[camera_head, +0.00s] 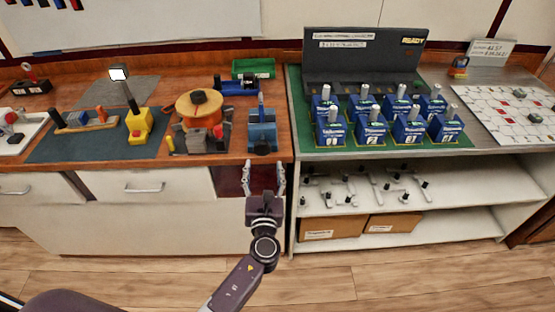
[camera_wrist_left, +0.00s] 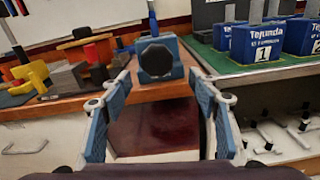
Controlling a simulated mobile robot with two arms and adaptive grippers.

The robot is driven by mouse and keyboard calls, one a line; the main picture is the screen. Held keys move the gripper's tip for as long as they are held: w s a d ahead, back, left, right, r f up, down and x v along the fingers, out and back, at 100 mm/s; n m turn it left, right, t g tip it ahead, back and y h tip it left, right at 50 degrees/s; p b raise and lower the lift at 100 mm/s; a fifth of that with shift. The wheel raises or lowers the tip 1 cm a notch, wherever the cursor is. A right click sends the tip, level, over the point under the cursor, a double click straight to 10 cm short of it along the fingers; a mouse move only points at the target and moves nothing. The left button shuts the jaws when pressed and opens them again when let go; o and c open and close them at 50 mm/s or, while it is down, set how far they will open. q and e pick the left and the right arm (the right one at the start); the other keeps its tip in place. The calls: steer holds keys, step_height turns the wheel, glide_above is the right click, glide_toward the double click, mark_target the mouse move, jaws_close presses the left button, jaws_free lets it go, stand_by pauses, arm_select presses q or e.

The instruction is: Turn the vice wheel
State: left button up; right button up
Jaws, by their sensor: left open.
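The blue vice (camera_head: 262,135) stands at the front edge of the wooden bench, near its right end. In the left wrist view its dark, many-sided wheel (camera_wrist_left: 156,60) faces me on the blue vice body (camera_wrist_left: 174,48). My left gripper (camera_head: 263,177) is open and empty in front of the bench, below and nearer than the vice. In the left wrist view its two blue-padded fingers (camera_wrist_left: 150,92) stand wide apart, with the wheel beyond and between them, not touched. My right gripper is out of view.
Left of the vice stand an orange spool (camera_head: 199,104) and a yellow device (camera_head: 139,125). A green bin (camera_head: 253,68) is behind. To the right, a metal bench holds several blue breaker boxes (camera_head: 369,127) above an open shelf (camera_head: 450,222) of levers.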

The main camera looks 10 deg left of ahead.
mark_target(262, 151)
arm_select(q)
steer(key=x, duration=0.7)
steer(key=shift+s+a+r+p, duration=0.1)
steer(key=shift+r+p, duration=0.25)
steer(key=shift+r, duration=0.05)
steer(key=shift+w+a, duration=0.1)
steer(key=shift+w, duration=0.45)
steer(key=shift+w+a+f, duration=0.1)
steer(key=shift+w+a, duration=0.05)
steer(key=shift+w, duration=0.05)
steer(key=c, duration=1.2)
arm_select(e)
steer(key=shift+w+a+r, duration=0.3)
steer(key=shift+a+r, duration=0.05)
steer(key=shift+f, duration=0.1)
